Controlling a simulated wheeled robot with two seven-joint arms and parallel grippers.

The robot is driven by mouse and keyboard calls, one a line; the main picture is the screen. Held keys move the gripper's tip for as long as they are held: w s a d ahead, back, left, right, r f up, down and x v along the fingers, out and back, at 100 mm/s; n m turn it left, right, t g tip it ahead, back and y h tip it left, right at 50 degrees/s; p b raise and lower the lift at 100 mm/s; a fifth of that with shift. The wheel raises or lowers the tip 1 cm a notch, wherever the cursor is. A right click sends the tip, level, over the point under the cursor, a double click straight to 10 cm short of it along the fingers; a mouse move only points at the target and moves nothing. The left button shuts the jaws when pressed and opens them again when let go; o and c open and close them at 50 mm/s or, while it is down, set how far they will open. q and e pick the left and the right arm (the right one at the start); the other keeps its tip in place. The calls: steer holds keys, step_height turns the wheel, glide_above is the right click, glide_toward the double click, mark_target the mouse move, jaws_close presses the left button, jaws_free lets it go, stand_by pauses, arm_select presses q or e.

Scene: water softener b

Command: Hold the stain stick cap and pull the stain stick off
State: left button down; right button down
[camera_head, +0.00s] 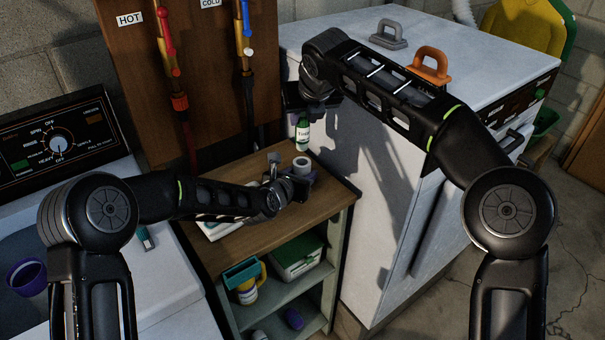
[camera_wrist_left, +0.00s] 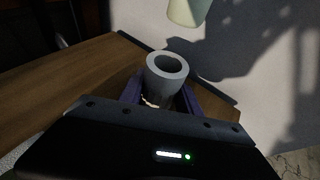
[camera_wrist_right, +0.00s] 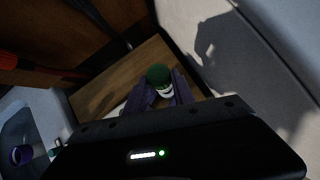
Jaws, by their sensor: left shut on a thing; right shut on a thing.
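The stain stick (camera_head: 303,133) is a pale, green-topped tube with a label, held upright above the shelf top. My right gripper (camera_head: 302,108) is shut on its upper part; its green end (camera_wrist_right: 158,74) shows between the fingers in the right wrist view. The cap (camera_head: 302,165) is a grey-white hollow cylinder with its opening facing up. My left gripper (camera_head: 294,179) is shut around it, and the open cap (camera_wrist_left: 167,68) shows in the left wrist view. The stick's lower end (camera_wrist_left: 188,10) is above the cap, with a gap between them.
Below is a wooden shelf top (camera_head: 240,245) with a white item lying on it. A white cabinet (camera_head: 375,215) stands close on the right, a washer with a dial panel (camera_head: 55,143) on the left. Red (camera_head: 179,103) and blue-handled pipes run behind.

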arm_select(q)
steer(key=c, duration=0.8)
jaws_free()
steer(key=shift+o, duration=0.2)
arm_select(e)
steer(key=s+v, duration=0.1)
steer(key=v, duration=0.7)
steer(key=shift+f, duration=0.35)
arm_select(q)
steer(key=v, duration=1.2)
